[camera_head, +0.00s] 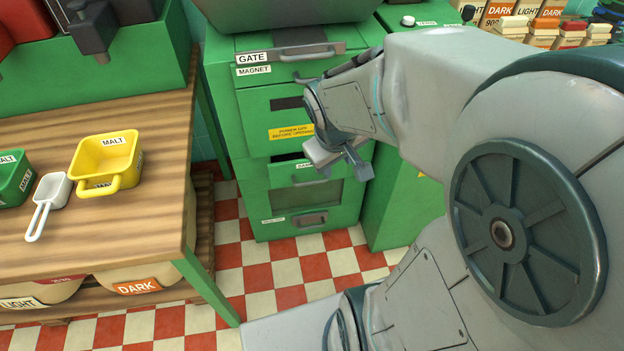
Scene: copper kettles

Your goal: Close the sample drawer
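The green sample drawer (282,177) is in the middle of the green cabinet, below the yellow warning label. Its white label is partly covered by my gripper, and only its first letters show. A dark gap along its top edge suggests that it stands slightly out. A grey handle is on its front, partly hidden. My gripper (344,171) is in front of the right part of this drawer, pointing down, with its fingers apart and nothing between them. I cannot tell whether it touches the drawer.
Above are a gate drawer (303,51) and a magnet panel (262,92). A windowed panel (306,196) is below. A wooden table (112,222) at left holds a yellow malt bin (106,162), a white scoop (48,193) and a green bin (13,177). The checkered floor (287,272) before the cabinet is clear.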

